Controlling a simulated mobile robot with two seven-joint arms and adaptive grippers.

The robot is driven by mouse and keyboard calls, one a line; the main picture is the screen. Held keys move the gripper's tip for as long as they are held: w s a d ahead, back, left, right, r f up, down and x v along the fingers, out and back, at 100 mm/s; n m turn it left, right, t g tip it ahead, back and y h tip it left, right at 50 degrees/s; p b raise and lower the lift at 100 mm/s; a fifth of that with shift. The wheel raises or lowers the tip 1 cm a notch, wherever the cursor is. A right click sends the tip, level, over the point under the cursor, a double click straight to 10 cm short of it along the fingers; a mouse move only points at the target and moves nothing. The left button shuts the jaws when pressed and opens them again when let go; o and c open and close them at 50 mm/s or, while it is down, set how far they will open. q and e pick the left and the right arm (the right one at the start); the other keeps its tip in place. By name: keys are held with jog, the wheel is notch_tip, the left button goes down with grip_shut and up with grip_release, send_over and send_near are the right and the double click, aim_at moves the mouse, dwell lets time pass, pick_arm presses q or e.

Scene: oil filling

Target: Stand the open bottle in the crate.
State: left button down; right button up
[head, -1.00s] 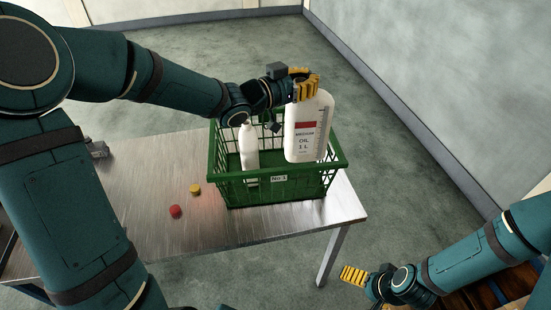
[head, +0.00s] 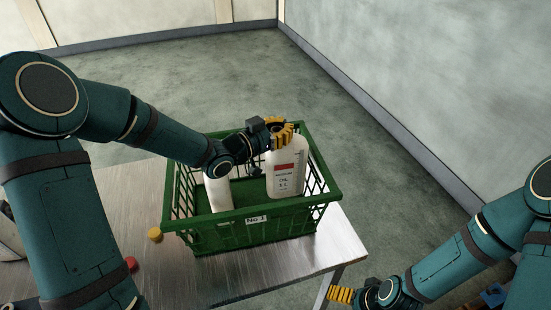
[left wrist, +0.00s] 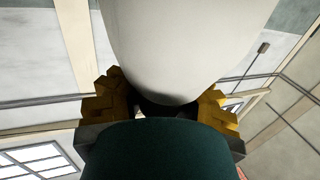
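A green crate (head: 257,227) labelled No.1 stands on the metal table. A large white oil bottle (head: 286,182) with a red label stripe is upright inside its right part. I cannot tell whether its base rests on the crate floor. My left gripper (head: 280,133) is at the top of this bottle, its yellow fingers shut on it. In the left wrist view the bottle (left wrist: 185,45) lies between the two fingers. A slimmer white bottle (head: 218,193) is in the crate's left part, its top hidden by my arm. My right gripper (head: 340,295) is low at right, empty, its opening unclear.
A yellow cap (head: 155,234) and a red cap (head: 131,263) lie on the metal table (head: 290,268) left of the crate; my left arm partly covers the red one. A grey object (head: 10,235) stands at the table's left. The table's front right is bare.

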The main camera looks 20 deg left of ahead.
pick_arm(q)
notch_tip(320, 180, down, 5)
jog(key=shift+f+b, duration=0.1)
jog(key=shift+b, duration=0.3)
jog(key=shift+f, duration=0.15)
jog(key=c, duration=1.1)
grip_release()
jog(key=v, duration=1.2)
jog(key=shift+p, duration=0.4)
